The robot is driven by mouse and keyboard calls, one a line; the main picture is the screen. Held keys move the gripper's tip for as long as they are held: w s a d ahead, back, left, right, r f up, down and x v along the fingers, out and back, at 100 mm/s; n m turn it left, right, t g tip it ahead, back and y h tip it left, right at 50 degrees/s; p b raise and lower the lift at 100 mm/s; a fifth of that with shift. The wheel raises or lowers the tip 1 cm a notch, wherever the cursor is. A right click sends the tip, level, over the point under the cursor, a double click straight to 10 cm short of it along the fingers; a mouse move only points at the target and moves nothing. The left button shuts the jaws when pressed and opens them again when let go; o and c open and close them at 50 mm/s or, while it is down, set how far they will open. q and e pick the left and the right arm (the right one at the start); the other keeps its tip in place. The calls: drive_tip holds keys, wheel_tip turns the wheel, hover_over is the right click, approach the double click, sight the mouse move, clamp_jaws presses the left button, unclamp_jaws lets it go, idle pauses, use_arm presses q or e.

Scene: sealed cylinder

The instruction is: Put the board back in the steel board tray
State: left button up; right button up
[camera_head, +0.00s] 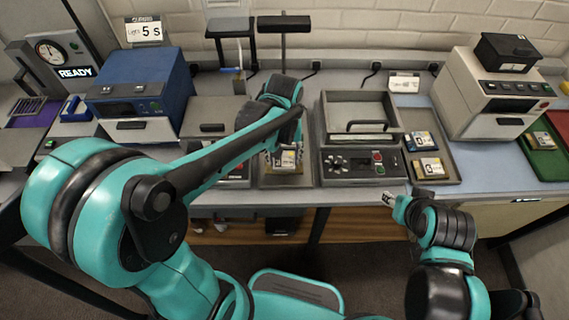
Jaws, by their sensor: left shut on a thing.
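My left gripper (284,149) reaches over the middle of the bench and is shut on a board (285,160) with a white label. The gripper partly hides the board. The board is at a narrow bay between two dark machines; I cannot tell whether it touches the surface below. A grey steel tray (447,172) stands to the right, with two labelled boards in it, one behind the other. My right gripper (392,200) is low at the bench's front edge, below the tray. It is small and its fingers are unclear.
A machine with an open lid (361,106) and front buttons stands between the held board and the tray. A cream machine (496,92) stands behind right of the tray, and a green tray (541,143) is at far right. A blue machine (141,98) is at left.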

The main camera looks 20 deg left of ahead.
sight(284, 162)
use_arm(q)
drive_tip(key=shift+w+a+f, duration=0.15)
drive_tip(key=shift+w+f, duration=0.35)
drive_tip(key=shift+w, duration=0.25)
drive_tip(key=shift+f+b, duration=0.9)
drive_tip(key=shift+f, duration=1.05)
drive_tip(key=shift+f, duration=0.1)
drive_tip(key=o, duration=1.3)
